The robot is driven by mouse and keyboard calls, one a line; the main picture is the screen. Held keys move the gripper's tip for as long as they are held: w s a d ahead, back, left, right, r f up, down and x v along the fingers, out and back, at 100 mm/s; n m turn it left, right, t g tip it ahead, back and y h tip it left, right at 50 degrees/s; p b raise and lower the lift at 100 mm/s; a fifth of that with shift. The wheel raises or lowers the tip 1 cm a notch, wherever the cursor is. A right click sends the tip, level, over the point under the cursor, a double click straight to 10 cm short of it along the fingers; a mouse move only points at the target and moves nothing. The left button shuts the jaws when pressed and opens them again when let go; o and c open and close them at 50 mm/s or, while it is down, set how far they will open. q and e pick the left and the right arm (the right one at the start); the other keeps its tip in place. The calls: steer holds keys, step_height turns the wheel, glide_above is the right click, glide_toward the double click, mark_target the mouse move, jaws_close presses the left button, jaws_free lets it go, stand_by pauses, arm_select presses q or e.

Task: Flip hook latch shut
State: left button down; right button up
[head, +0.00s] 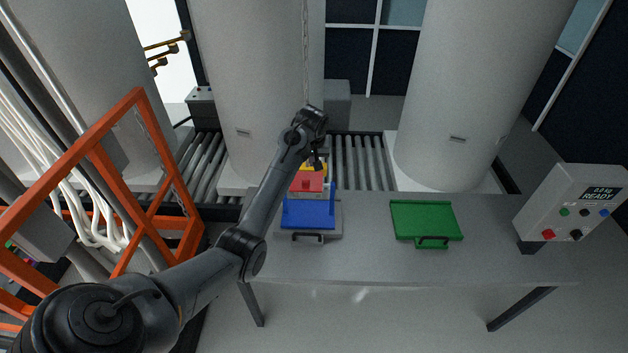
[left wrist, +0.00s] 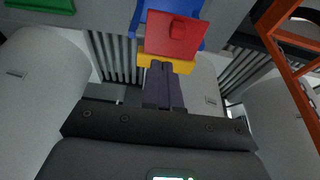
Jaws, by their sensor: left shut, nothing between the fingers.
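A red block (head: 308,185) with a yellow part (head: 301,168) behind it sits at a blue stand (head: 308,215) on the table. My left gripper (head: 318,165) is over the yellow part. In the left wrist view its dark fingers (left wrist: 162,68) are together and empty, with tips at the yellow part (left wrist: 180,65) and the red block (left wrist: 175,36) just beyond. I cannot tell whether they touch. A thin chain (head: 305,50) hangs down behind my left wrist. I cannot make out a separate hook or its latch. My right gripper is not in view.
A green tray (head: 426,218) lies right of the stand on the grey table (head: 370,255). A control box (head: 575,205) reading "READY" stands at the right end. A roller conveyor (head: 360,160) and large grey columns are behind. An orange frame (head: 100,160) stands at left.

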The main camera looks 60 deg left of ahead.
arm_select(q)
steer(key=p, duration=0.1)
glide_toward(314, 185)
steer(key=x, duration=0.5)
steer(key=shift+w+a, duration=0.1)
steer(key=shift+a, duration=0.05)
steer(key=shift+f, duration=0.55)
